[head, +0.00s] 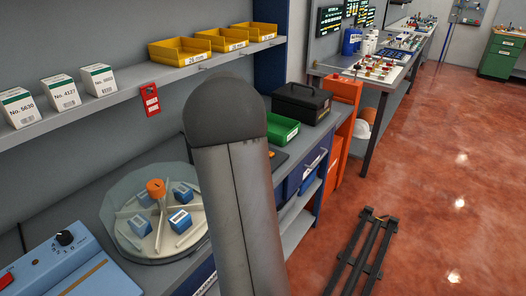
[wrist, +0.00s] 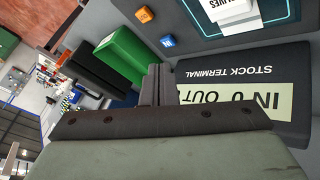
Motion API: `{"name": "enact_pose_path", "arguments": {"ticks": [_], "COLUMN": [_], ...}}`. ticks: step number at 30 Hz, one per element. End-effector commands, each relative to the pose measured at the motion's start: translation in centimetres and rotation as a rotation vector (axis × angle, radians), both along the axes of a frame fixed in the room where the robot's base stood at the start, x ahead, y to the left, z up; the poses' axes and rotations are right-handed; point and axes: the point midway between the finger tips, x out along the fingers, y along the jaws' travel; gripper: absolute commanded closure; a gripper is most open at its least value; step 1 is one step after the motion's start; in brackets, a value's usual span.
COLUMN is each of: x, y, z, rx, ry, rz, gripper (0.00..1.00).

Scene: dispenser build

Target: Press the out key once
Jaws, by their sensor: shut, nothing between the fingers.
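The black stock terminal (wrist: 250,66) shows in the wrist view at the right, with its lettering upside down. A pale strip (wrist: 236,100) on it carries the words IN and OUT with a 0 between them. My gripper (wrist: 153,80) is shut and empty, and its fingers reach just beside the terminal's left edge; I cannot tell whether they touch it. My gripper body covers the lower part of the view, so any keys below the strip are hidden.
A green bin (head: 283,131) and a black box (head: 301,103) stand further along the bench. A round carousel (head: 130,238) with blue boxes stands left of my arm, below a shelf (head: 140,88).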

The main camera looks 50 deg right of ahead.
Motion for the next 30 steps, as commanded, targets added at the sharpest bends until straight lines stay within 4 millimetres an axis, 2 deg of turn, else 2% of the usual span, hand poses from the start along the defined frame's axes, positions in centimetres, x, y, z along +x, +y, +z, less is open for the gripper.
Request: {"name": "enact_pose_path", "arguments": {"ticks": [1, 3, 6, 9, 23, 30], "x": [-0.2, -0.5, -0.8, -1.0, -1.0, -1.0], "y": [-2.7, -5.4, -8.0, -9.2, -9.3, -9.3], "z": [-0.1, -0.1, 0.0, 0.0, -0.3, -2.3], "rx": [-0.032, -0.069, -0.105, -0.123, -0.126, -0.125], "ry": [0.001, 0.000, 0.000, 0.000, 0.001, 0.002], "rz": [-0.018, -0.033, -0.043, -0.048, -0.048, -0.048], "gripper": [1.00, 1.00, 1.00, 1.00, 1.00, 1.00]}}
